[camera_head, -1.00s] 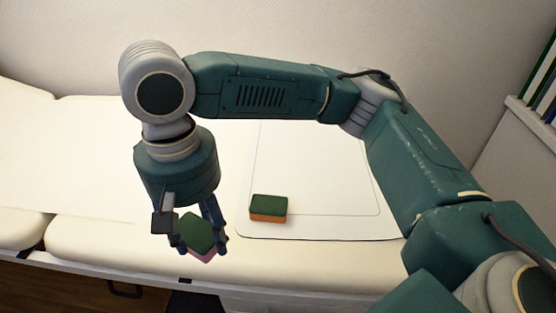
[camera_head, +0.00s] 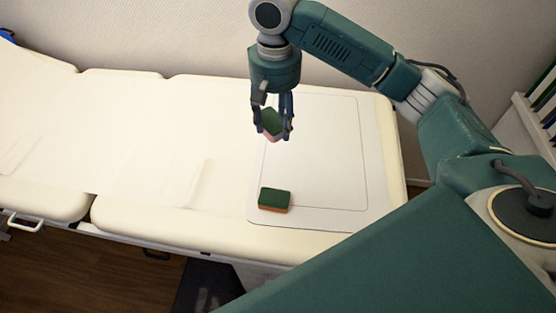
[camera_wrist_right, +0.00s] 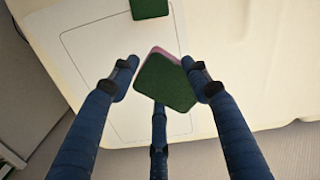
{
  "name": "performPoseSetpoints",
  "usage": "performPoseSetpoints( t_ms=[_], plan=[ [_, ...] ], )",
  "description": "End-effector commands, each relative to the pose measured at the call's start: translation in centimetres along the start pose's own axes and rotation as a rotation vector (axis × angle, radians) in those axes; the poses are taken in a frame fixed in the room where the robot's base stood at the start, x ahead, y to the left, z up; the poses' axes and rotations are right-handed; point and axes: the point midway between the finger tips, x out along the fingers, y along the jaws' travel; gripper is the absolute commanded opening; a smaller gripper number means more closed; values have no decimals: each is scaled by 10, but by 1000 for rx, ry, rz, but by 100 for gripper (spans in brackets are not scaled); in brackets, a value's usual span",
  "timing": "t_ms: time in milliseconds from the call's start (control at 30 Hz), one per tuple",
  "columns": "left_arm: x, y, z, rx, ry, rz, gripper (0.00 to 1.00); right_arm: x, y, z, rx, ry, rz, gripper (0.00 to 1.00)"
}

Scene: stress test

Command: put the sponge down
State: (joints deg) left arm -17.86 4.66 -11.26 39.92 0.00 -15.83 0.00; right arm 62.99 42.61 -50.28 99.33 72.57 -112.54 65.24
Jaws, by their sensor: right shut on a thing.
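My right gripper (camera_head: 273,134) is shut on a sponge (camera_head: 271,121) with a green top and pink underside. It holds the sponge tilted, over the back left part of a thin white board (camera_head: 335,150); the height is hard to judge. In the right wrist view the held sponge (camera_wrist_right: 167,82) shows its green face between the blue fingers (camera_wrist_right: 160,85). A second sponge (camera_head: 274,198), green above and orange below, lies flat near the board's front left corner. It also shows at the top of the right wrist view (camera_wrist_right: 150,8). My left gripper is not in view.
The board lies on a cream padded couch (camera_head: 130,130) with a pale wall (camera_head: 130,35) behind it. The board's middle and right are bare. The couch left of the board is clear. A shelf (camera_head: 535,120) with binders stands at the far right.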

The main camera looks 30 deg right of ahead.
Motion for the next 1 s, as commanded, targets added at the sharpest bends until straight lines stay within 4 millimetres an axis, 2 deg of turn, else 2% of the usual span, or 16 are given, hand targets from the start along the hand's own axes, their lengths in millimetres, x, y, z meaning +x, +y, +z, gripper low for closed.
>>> performPoseSetpoints(
  t_ms=[33,133,267,700,800,1000],
  plan=[
    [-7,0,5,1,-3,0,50,-5,7,-2,11,-2,2,19],
    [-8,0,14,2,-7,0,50,-4,14,-6,20,-1,0,19],
    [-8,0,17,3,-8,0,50,10,17,-6,25,-2,1,19],
    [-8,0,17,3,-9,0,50,123,17,-6,23,-3,3,19],
    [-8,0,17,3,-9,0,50,141,17,-6,23,0,1,19],
    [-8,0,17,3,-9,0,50,158,16,-6,23,-1,0,19]
  ],
)
